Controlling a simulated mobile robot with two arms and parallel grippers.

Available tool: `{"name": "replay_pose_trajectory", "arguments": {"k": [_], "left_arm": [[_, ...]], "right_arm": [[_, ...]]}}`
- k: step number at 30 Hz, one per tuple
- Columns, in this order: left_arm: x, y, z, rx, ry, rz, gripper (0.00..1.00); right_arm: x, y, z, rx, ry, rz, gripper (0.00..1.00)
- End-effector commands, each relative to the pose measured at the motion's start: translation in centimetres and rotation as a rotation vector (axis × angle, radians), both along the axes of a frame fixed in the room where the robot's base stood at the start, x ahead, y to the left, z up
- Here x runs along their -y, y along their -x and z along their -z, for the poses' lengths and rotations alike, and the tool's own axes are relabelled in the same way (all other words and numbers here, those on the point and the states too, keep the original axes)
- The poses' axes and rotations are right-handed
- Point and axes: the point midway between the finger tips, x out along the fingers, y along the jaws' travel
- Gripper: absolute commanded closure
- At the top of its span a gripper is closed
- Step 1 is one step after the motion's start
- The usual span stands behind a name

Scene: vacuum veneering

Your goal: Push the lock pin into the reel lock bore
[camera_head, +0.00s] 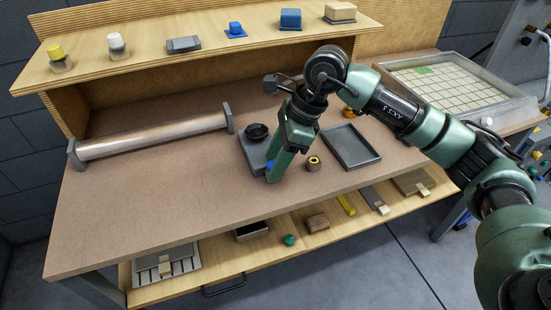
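My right gripper (273,176) points down over the middle of the workbench, beside a grey block with a black round top (257,134). A small blue piece (269,165) shows at the gripper's edge, partly hidden; I cannot tell whether it is held or is the lock pin. The finger gap is hidden from this side. A long pale roll (150,137) lies between two grey end plates at the left; I cannot make out a lock bore on it. A small yellow-and-black round piece (313,163) stands right of the gripper. My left gripper is not in view.
A grey tray (351,160) lies to the right of the gripper. A raised wooden shelf (195,62) at the back holds several small items. A lower drawer (255,262) at the front holds blocks and tools. A gridded table (445,85) stands at the right. The bench's front left is clear.

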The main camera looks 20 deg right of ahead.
Motion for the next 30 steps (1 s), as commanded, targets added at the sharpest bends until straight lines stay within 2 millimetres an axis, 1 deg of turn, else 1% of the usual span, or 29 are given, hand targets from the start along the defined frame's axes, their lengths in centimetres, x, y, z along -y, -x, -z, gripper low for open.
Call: {"name": "replay_pose_trajectory", "arguments": {"k": [5,8,11,18,21,25,30], "left_arm": [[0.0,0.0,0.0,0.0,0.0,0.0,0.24],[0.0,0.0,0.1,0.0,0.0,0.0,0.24],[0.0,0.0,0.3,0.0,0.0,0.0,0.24],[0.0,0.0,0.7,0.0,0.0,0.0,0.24],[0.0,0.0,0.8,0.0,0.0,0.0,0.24],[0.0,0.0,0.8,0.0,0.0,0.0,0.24],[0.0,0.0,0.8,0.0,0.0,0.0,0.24]], "right_arm": [[0.0,0.0,0.0,-0.002,0.001,-0.001,0.51],[0.2,0.1,-0.5,-0.001,0.001,0.0,0.51],[0.7,0.1,-1.8,0.002,0.001,0.0,0.51],[2.3,0.4,-5.5,0.001,0.0,0.0,0.51],[2.7,0.5,-6.5,0.0,0.0,0.001,0.51],[2.9,0.6,-7.0,-0.002,0.0,0.0,0.51],[2.9,0.6,-7.1,-0.003,0.0,0.0,0.51]]}}
